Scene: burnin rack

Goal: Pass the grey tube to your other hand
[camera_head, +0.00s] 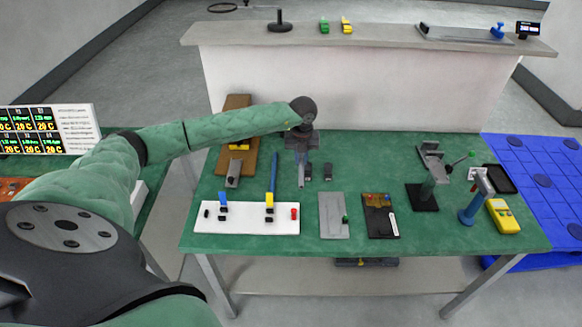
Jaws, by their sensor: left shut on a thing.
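My left gripper (301,155) points down over the back middle of the green table. It is shut on a small grey upright piece, which looks like the grey tube (301,176). The tube's upper end is hidden between the fingers, and I cannot tell whether its lower end touches the table. Another grey piece (233,173) lies at the front edge of the brown board to the left. My right gripper is not in view.
A small dark block (328,172) stands just right of the gripper. A raised shelf (370,38) runs behind.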

